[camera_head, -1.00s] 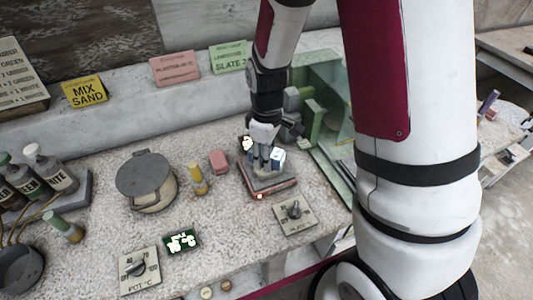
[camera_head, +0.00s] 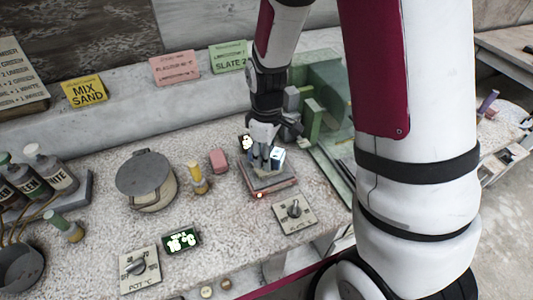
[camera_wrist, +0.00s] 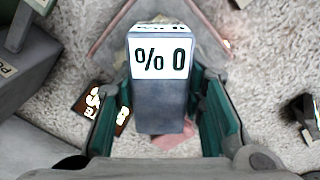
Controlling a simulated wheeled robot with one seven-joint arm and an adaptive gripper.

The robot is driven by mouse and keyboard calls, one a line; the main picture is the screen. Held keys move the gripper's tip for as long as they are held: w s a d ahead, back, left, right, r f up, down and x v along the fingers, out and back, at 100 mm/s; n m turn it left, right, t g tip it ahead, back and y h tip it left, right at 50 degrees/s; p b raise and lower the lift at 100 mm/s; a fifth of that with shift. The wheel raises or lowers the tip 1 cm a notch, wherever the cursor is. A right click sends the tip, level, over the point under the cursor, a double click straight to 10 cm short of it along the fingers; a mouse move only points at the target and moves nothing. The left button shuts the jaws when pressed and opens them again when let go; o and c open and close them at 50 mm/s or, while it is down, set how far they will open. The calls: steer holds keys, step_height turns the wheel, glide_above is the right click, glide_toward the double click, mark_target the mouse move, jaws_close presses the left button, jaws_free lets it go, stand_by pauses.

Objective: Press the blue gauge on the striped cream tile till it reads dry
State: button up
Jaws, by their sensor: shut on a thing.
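The blue gauge (camera_wrist: 159,110) is a blue-grey block with a white face that shows "% 0", probably a 0 % seen upside down. My gripper (camera_wrist: 160,125) is shut on it, with a green-padded finger on each side. In the head view my gripper (camera_head: 264,160) points down over a low grey plate with a reddish edge (camera_head: 268,191), and the gauge's white-and-blue face (camera_head: 278,157) shows beside the fingers. The striped cream tile cannot be made out; I cannot tell whether the gauge touches anything beneath it.
A dial panel (camera_head: 295,213) lies in front of the plate. A small lit display (camera_head: 246,143) stands just behind it. A pink block (camera_head: 218,160), a yellow-topped tube (camera_head: 196,178) and a lidded pot (camera_head: 146,181) stand to the left. Green glass panels (camera_head: 325,85) rise behind right.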

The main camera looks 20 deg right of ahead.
steer(key=shift+r+p, duration=2.05)
steer(key=shift+r, duration=1.45)
